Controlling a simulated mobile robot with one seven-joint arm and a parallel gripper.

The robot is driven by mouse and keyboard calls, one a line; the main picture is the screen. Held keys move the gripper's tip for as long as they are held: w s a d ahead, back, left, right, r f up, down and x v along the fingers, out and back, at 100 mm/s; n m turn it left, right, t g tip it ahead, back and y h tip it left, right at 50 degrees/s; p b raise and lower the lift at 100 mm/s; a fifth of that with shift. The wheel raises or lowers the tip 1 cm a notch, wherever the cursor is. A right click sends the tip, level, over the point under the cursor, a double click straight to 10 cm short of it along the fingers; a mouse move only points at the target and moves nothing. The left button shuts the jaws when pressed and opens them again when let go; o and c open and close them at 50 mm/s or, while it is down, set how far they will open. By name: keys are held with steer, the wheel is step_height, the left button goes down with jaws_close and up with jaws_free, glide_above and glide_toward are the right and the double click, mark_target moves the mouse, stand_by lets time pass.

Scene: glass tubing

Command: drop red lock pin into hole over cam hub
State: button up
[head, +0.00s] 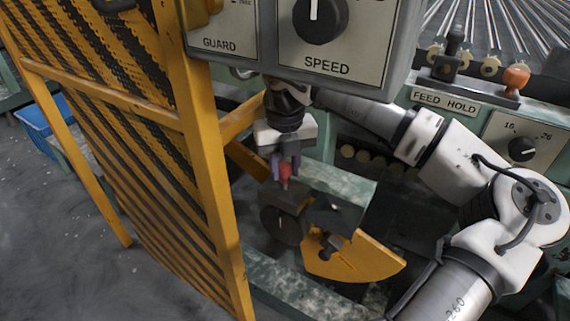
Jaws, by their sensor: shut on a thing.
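My gripper (284,165) points down in the middle of the head view. Its purple fingers are shut on the red lock pin (285,173), which hangs upright between them. The pin's lower end is just above a dark block over the round dark cam hub (280,226); I cannot tell whether the tip touches it. The hole is not visible, as the pin and gripper cover that spot. A yellow cam plate (358,262) sits to the right of the hub.
A yellow guard frame (208,165) stands close on the left. A grey control box with a SPEED knob (320,20) hangs above the gripper. A FEED HOLD panel (444,103) and glass tubes (500,30) are at the upper right. A blue bin (37,122) is far left.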

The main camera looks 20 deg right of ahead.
steer(key=shift+f+b, duration=0.7)
steer(key=shift+f, duration=0.3)
steer(key=o, duration=1)
steer(key=shift+o, duration=0.2)
steer(key=shift+r, duration=0.15)
step_height(320, 180, up, 14)
steer(key=p, duration=0.9)
steer(key=shift+f, duration=0.2)
